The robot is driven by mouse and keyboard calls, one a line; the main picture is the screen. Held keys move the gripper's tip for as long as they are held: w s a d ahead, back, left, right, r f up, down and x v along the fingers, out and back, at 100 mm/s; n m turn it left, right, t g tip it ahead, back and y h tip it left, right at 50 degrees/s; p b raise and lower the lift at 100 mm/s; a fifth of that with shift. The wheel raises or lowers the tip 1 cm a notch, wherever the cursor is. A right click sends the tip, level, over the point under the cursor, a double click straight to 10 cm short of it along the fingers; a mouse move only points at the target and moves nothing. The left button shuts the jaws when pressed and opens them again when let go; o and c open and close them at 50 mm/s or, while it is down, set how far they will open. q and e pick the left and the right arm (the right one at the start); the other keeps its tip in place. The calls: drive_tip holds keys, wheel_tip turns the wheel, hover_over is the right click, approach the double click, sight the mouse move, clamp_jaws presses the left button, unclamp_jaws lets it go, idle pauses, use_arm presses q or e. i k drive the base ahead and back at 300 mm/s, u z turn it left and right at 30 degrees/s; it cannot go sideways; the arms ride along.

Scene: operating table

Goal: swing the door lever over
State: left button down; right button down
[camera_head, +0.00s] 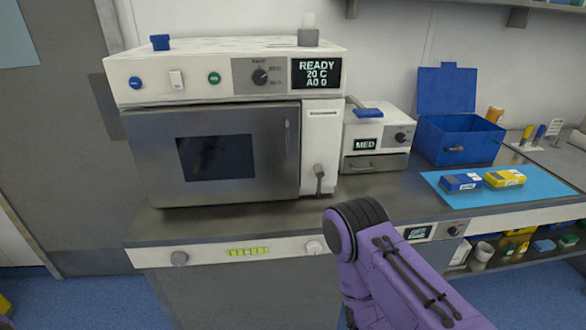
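The steel door (225,182) of a white-topped sterilizer (215,72) is shut on the counter at the left of centre. It has a dark window. The small grey door lever (319,180) sits low on the white panel just right of the door and points roughly downward. A thin upright handle (287,138) is on the door's right side. A purple link of my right arm rises from the bottom, with its black joint below and right of the lever, apart from it in the picture. Neither gripper shows.
The display (316,72) reads READY, 20 C. A small white unit marked MED (376,136) stands right of the sterilizer. A blue open-lidded box (459,137) and a blue mat (450,198) with two small packs are further right. The counter's front strip (210,254) carries knobs.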

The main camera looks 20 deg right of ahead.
sight(320, 171)
drive_tip(key=k, duration=0.5)
drive_tip(key=z, duration=1.3)
drive_tip(key=i, duration=0.95)
drive_tip(key=u, duration=1.2)
